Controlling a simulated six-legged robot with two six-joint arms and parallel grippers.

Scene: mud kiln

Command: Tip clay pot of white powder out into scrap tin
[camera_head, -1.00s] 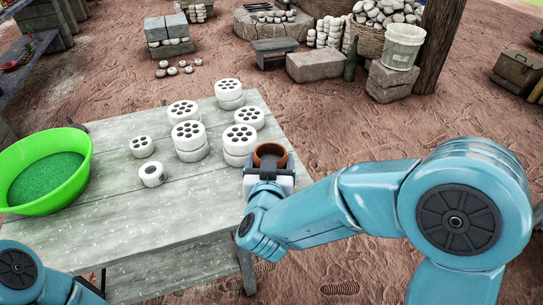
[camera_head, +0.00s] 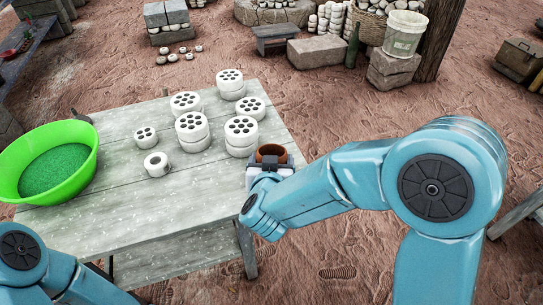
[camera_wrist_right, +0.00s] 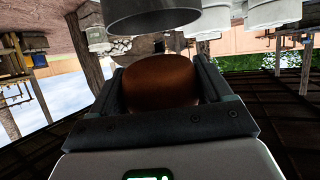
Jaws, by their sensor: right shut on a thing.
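The brown clay pot (camera_head: 271,153) is held in my right gripper (camera_head: 270,165), just off the table's right edge in the head view. In the right wrist view the pot's rounded brown side (camera_wrist_right: 160,80) sits between the two fingers, and the gripper is shut on it. I cannot make out any white powder in it. A dark grey round-edged thing (camera_wrist_right: 150,18) shows above the pot in the wrist view. I cannot tell whether it is the scrap tin, and I see no clear tin in the head view. Only links of my left arm show, at the lower left; its gripper is out of view.
The grey wooden table (camera_head: 130,215) carries a green bowl (camera_head: 85,178) of green grains, several white perforated discs (camera_head: 192,128), some stacked, and a white ring (camera_head: 156,164). The table's front is bare.

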